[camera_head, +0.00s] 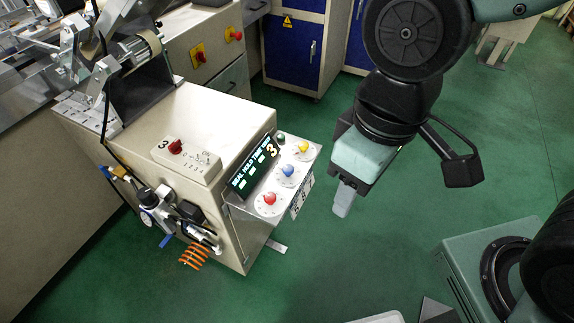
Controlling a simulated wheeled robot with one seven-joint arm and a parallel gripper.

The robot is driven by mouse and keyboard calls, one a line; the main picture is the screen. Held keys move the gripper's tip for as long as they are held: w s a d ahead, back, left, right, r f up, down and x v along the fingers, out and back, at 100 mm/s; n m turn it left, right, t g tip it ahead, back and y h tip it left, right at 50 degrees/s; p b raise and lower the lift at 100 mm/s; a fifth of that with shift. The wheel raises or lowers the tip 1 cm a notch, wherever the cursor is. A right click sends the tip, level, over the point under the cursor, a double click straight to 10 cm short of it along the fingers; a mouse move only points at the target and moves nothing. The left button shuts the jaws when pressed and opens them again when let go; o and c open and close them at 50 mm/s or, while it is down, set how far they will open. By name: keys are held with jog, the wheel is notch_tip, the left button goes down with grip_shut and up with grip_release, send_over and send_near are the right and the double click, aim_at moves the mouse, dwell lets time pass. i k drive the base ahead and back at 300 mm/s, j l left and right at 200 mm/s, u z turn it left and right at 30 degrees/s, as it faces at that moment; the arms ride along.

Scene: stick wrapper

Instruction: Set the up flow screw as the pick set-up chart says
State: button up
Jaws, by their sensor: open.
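My gripper (344,200) hangs over the green floor to the right of the cream machine cabinet (240,120). It points down, is open and looks empty, apart from the control panel. The up flow screw cannot be picked out for certain. A pale block with a red knob (176,146) and a "3" sits on the cabinet top. A sloped panel carries a red knob (269,199), a blue knob (288,170) and a yellow knob (303,147). A dark display (252,166) beside them shows a "3". No pick set-up chart is readable; a small marked plate (303,196) hangs at the panel edge.
An air unit with a gauge (147,218) and an orange coiled hose (194,256) sticks out from the cabinet's front. A metal mechanism (110,70) stands at upper left. Blue cupboards (297,55) stand behind. Open floor lies between the cabinet and my base.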

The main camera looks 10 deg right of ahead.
aim_at(288, 170)
jog(key=k+l+u, duration=0.35)
jog(key=k+l, duration=0.25)
jog(key=k+l+u, duration=0.4)
jog(key=k+l, duration=0.2)
jog(key=k, duration=0.05)
